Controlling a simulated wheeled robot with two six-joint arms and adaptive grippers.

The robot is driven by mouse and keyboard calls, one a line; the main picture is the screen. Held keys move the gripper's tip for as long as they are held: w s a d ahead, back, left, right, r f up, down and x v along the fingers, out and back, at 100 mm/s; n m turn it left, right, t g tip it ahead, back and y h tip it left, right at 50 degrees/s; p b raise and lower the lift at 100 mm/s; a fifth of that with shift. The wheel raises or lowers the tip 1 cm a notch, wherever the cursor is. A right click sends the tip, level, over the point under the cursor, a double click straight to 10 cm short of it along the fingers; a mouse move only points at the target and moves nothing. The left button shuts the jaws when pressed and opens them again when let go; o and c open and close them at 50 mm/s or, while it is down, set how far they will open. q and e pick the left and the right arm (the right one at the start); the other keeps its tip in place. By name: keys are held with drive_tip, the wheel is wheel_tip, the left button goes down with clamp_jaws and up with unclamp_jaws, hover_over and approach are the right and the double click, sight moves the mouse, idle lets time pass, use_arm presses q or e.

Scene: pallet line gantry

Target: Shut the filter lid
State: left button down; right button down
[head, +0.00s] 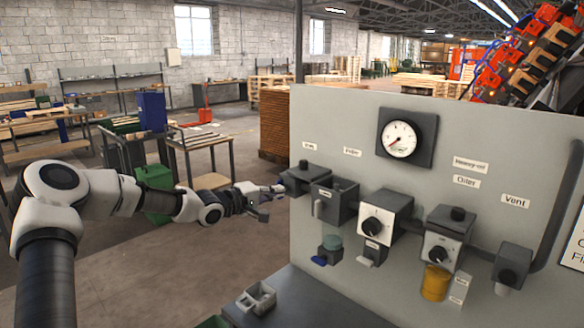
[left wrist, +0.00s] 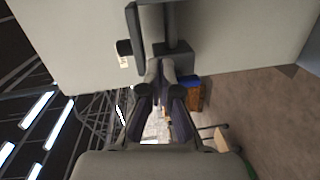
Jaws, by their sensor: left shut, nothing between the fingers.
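The grey panel (head: 450,130) carries a row of dark units. A label that looks like "Filter" (head: 351,152) sits above the second unit from the left, a dark box (head: 335,200) with a small grey handle (head: 318,208). I cannot tell for sure how its lid stands. My left gripper (head: 280,190) is shut and empty, beside the leftmost dark unit (head: 304,178), at the panel's left edge. In the left wrist view, the shut fingers (left wrist: 162,92) point at dark parts: a thin upright plate (left wrist: 135,38) and a block (left wrist: 174,56). I cannot tell whether they touch. My right gripper is not in view.
A gauge (head: 400,138) is above the units. Knobbed units (head: 385,217) and a yellow cup (head: 435,283) are to the right. A small grey part (head: 257,298) lies on the ledge (head: 315,300) below. The floor (head: 180,265) left of the panel is open.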

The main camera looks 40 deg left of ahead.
sight(290, 170)
use_arm(q)
drive_tip(key=s+a+r+n+t+y, duration=0.1)
drive_tip(key=a+r+n+t, duration=0.1)
drive_tip(key=a+r, duration=0.4)
drive_tip(key=shift+n, duration=0.3)
drive_tip(key=w+d+p, duration=0.1)
drive_tip(key=w, duration=0.2)
drive_tip(key=w+p, duration=0.1)
drive_tip(key=w, duration=0.3)
drive_tip(key=w+d+f+p, duration=0.1)
drive_tip(key=w, duration=0.2)
drive_tip(key=shift+w+d, duration=0.2)
drive_tip(key=shift+d, duration=0.15)
drive_tip(key=shift+s+d, duration=0.1)
drive_tip(key=shift+d, duration=0.4)
drive_tip(key=shift+a+f, duration=0.1)
